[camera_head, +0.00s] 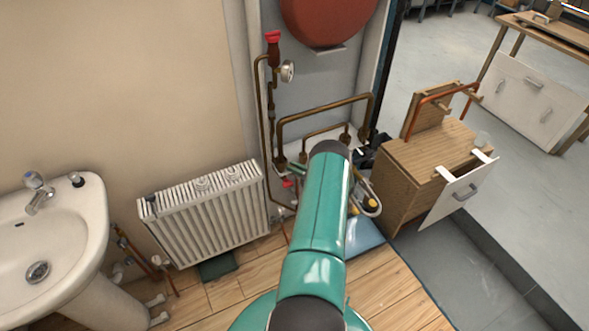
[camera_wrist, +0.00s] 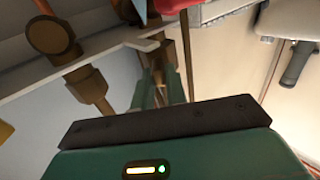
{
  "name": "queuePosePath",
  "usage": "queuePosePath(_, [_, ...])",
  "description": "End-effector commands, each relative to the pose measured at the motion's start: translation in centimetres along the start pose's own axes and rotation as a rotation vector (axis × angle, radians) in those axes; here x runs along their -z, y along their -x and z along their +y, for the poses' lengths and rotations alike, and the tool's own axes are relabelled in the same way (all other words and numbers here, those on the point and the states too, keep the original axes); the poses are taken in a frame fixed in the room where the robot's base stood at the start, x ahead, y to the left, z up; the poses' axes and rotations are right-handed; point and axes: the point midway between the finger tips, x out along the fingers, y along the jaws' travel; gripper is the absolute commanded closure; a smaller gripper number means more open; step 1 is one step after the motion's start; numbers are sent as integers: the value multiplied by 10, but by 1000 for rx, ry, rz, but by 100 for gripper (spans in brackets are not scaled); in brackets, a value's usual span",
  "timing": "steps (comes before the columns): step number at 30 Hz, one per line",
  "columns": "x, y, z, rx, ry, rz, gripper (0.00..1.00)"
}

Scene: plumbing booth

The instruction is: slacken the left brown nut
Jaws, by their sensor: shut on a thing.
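In the wrist view, my gripper (camera_wrist: 160,88) reaches away from the camera with its two green fingers close around a narrow brown fitting (camera_wrist: 171,62) on a pipe. It appears shut on this brown nut; the contact itself is small and partly hidden. Another brown fitting (camera_wrist: 90,86) stands apart to the left, below a large round brown pipe end (camera_wrist: 50,38). In the head view, brown nuts show at the pipe ends, one at the left (camera_head: 280,163) and one at the right (camera_head: 364,135). My arm hides most of my gripper there.
A white radiator (camera_head: 205,215) stands left of the pipes, and a sink (camera_head: 50,240) is farther left. A wooden cabinet (camera_head: 430,175) stands close on the right. A red tank (camera_head: 328,18) hangs above. A red part (camera_wrist: 178,4) is near the fingers in the wrist view.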

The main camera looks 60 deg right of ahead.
Motion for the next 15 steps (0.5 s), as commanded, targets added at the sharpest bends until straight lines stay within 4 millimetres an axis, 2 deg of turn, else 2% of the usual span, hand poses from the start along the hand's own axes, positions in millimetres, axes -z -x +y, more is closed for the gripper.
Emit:
queuePosePath(9, [2,-2,0,2,2,3,100])
queuePosePath(10, [2,-2,0,1,2,3,80])
queuePosePath(12, [1,-2,0,1,2,3,67])
queuePosePath(15, [1,-1,0,1,2,2,65])
